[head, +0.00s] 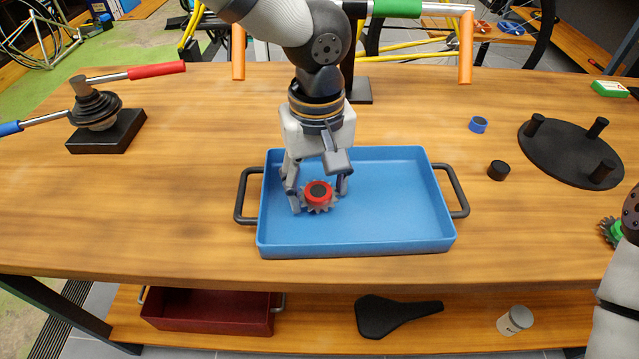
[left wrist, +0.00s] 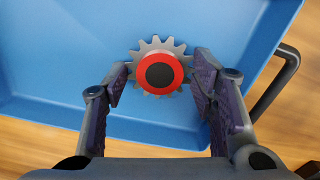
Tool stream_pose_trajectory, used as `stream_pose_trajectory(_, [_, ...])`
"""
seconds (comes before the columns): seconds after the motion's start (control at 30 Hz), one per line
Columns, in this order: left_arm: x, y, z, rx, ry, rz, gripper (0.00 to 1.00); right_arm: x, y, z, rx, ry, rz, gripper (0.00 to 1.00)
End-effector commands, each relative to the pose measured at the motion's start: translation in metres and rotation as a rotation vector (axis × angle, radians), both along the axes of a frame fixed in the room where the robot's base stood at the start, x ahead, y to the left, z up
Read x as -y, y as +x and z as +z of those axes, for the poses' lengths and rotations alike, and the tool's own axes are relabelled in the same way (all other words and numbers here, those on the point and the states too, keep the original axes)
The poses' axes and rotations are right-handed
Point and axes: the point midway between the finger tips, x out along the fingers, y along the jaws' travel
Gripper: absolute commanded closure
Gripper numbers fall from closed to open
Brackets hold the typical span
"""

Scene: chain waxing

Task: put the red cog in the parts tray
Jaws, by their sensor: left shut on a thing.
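The red cog (head: 318,194) is a grey toothed wheel with a red hub and a dark centre. It is inside the blue parts tray (head: 405,238), left of its middle; I cannot tell if it touches the tray floor. My left gripper (head: 317,188) reaches down into the tray and is shut on the cog. In the left wrist view the red cog (left wrist: 160,72) sits between the two fingertips (left wrist: 161,84), with the tray floor (left wrist: 60,50) behind it. My right gripper is not in view; only part of that arm shows at the right edge.
A green cog (head: 613,231) shows at the right edge beside my right arm. A black round stand with pegs (head: 570,155), a blue ring part (head: 478,124) and a black cylinder (head: 497,170) are right of the tray. A red-handled tool on a black base (head: 108,130) stands left.

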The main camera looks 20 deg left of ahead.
Motion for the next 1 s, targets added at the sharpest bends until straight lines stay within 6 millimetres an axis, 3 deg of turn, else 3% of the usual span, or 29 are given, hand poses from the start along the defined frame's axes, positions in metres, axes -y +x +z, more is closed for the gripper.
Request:
stream_pose_trajectory(0.4, [0.0, 0.0, -0.008, 0.003, -0.001, 0.002, 0.76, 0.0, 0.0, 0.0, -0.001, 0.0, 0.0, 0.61])
stream_pose_trajectory(0.43, [0.0, 0.0, -0.008, 0.003, -0.001, 0.002, 0.46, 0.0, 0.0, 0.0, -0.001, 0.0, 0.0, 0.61])
stream_pose_trajectory(0.5, [0.0, 0.0, -0.008, 0.004, -0.001, 0.002, 0.3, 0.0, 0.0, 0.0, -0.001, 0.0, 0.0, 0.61])
stream_pose_trajectory(0.53, [0.0, 0.0, -0.008, 0.004, -0.001, 0.002, 0.28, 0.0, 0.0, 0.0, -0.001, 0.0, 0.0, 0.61])
stream_pose_trajectory(0.83, [0.0, 0.0, -0.006, 0.005, 0.0, 0.002, 0.28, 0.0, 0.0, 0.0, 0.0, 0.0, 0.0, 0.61])
stream_pose_trajectory(1.0, [0.0, 0.001, 0.028, 0.011, -0.004, 0.002, 0.28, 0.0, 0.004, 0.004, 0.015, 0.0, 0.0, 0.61])
